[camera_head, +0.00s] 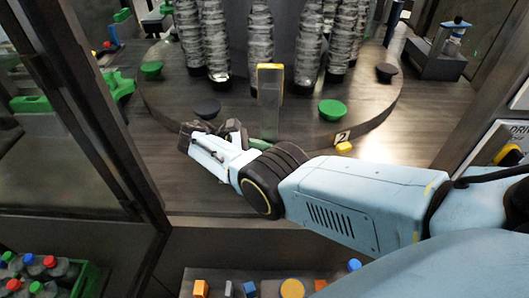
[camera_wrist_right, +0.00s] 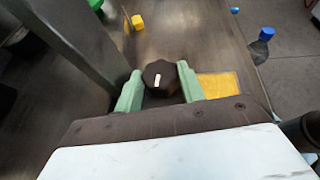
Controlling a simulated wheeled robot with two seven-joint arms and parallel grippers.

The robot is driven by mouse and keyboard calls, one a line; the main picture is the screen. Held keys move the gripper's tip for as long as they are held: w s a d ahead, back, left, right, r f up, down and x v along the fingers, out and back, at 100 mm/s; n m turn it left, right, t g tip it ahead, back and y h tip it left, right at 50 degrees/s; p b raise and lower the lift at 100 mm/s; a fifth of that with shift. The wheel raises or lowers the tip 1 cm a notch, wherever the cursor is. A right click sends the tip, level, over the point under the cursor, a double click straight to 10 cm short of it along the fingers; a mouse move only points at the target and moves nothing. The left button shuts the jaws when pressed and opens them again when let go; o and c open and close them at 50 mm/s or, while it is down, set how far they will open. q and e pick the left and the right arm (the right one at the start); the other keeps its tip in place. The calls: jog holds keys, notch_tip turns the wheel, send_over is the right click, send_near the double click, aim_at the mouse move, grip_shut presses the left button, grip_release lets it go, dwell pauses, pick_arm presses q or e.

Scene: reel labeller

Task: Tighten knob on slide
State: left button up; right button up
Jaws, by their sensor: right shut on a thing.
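A black knob (camera_wrist_right: 161,76) with a white mark sits between the two green fingers of my right gripper (camera_wrist_right: 160,88) in the right wrist view. The fingers are closed on its sides. In the head view my right gripper (camera_head: 214,146) is low at the front edge of the round table, left of the upright post, and its own parts hide the knob there. The slide that the knob belongs to is mostly hidden and I cannot make it out clearly. My left gripper is in neither view.
A round dark table (camera_head: 165,100) carries several ribbed bottles (camera_head: 261,45) and green and black discs. A grey post with a yellow top (camera_head: 270,75) stands near its front. A yellow plate (camera_wrist_right: 218,85) lies right of the knob. A dark frame post stands at left.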

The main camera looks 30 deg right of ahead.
jog(key=o, duration=0.8)
jog(key=shift+d, duration=0.1)
jog(key=shift+c, duration=0.2)
jog(key=shift+o, duration=1.1)
jog(key=shift+s+r, duration=0.1)
